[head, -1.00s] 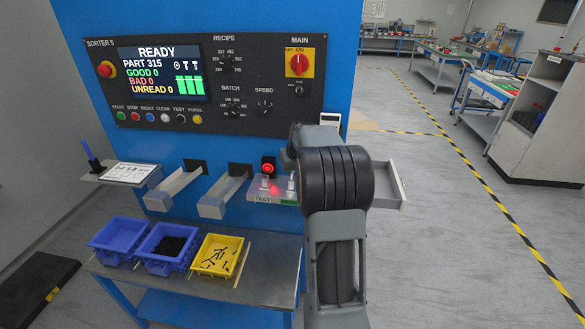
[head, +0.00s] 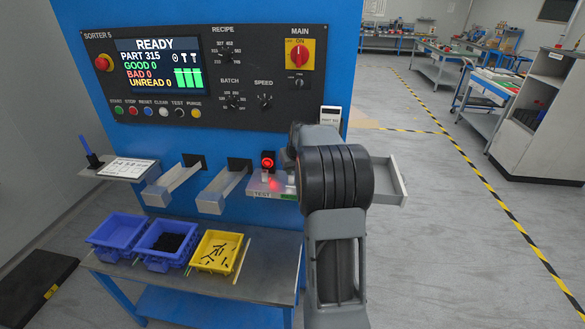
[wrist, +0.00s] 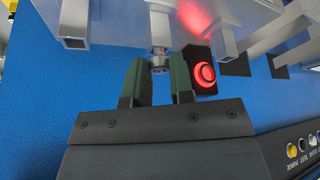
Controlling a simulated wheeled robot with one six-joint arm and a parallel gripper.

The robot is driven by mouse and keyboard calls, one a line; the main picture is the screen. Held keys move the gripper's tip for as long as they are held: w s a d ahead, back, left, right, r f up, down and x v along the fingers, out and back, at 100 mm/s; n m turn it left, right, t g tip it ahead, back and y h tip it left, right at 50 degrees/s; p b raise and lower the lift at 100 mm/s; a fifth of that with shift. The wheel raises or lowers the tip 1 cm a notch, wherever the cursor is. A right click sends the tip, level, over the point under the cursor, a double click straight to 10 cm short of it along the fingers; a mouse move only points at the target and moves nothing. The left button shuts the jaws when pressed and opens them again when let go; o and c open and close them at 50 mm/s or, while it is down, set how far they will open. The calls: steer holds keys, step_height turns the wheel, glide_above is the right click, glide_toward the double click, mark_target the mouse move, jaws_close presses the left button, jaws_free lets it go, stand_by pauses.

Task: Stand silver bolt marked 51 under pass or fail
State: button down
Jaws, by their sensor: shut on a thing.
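My gripper (wrist: 160,82) shows in the wrist view with green-padded fingers on either side of a silver bolt (wrist: 159,55). It is shut on the bolt, at the TEST plate (head: 258,188) of the blue sorter. The bolt's far end runs up toward the plate in the wrist view; I cannot tell whether they touch. In the head view my arm hides the gripper. A white printed card (head: 130,167) lies on the left shelf; its print is too small to read.
A lit red round device (head: 267,161) stands behind the plate. Two metal chutes (head: 172,186) (head: 221,190) stick out to its left, and an open grey tray (head: 390,185) to its right. Blue bins (head: 120,235) and a yellow bin (head: 216,252) of dark parts stand below.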

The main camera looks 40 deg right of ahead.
steer(key=c, duration=0.5)
jaws_free()
steer(key=shift+r, duration=0.15)
steer(key=shift+r+p, duration=2.75)
steer(key=shift+r, duration=1.15)
